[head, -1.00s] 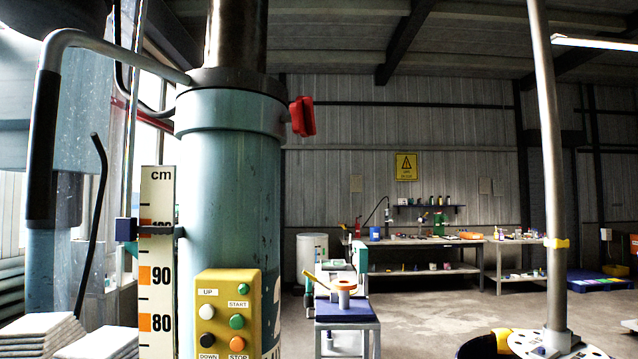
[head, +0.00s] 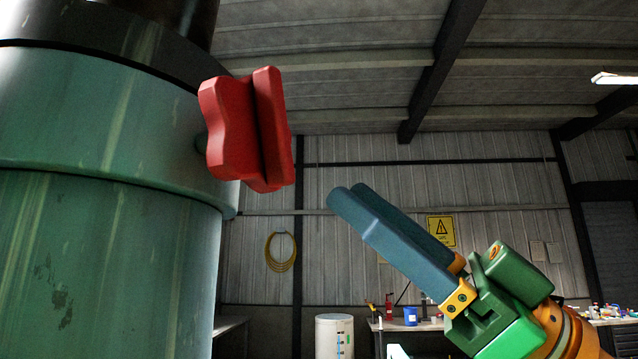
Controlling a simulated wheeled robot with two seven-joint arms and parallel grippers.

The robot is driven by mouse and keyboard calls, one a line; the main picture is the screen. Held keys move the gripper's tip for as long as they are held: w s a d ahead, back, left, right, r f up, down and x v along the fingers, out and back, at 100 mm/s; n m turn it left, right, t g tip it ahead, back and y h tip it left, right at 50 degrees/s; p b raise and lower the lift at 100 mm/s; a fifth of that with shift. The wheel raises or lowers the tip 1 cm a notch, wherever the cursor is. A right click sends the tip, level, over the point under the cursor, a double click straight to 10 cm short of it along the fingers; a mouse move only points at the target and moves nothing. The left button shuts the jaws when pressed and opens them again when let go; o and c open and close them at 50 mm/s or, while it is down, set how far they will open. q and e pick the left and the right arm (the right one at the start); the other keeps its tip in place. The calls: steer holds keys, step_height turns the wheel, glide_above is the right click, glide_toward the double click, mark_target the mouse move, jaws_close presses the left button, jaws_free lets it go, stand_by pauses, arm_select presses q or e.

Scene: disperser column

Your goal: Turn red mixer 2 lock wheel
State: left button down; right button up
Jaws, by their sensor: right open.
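The red lock wheel (head: 245,130) is a lobed knob on the right side of the teal mixer column (head: 105,240), just below the column's dark top collar. It shows nearly edge-on, in the upper left of the head view. My right gripper (head: 350,200) comes in from the lower right, with long blue-grey fingers pointing up and left toward the wheel. The fingers are open and hold nothing. A clear gap shows between the fingertips and the wheel. The fingers overlap in this view, so their spacing is hard to see. My left gripper is out of view.
A workbench (head: 400,325) with bottles and tools stands at the back, beside a white drum (head: 334,338). A yellow warning sign (head: 441,231) and a coiled yellow hose (head: 281,251) hang on the wall. The space between the gripper and the wheel is clear.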

mark_target(285, 122)
steer(key=shift+n+g, duration=0.6)
steer(key=shift+g, duration=0.1)
steer(key=s+a+r+p, duration=0.1)
steer(key=a+r, duration=0.1)
steer(key=s+a+r+p, duration=0.1)
steer(key=a+r, duration=0.1)
steer(key=s+a+r+p, duration=0.1)
steer(key=a+r, duration=0.1)
steer(key=shift+s, duration=0.15)
steer(key=shift+w, duration=0.3)
steer(key=shift+w+d+f, duration=0.15)
steer(key=shift+w+f, duration=0.05)
steer(key=shift+w, duration=0.3)
steer(key=shift+d, duration=0.1)
steer(key=c, duration=0.4)
steer(key=shift+s+r, duration=0.1)
steer(key=shift+s, duration=0.2)
jaws_close()
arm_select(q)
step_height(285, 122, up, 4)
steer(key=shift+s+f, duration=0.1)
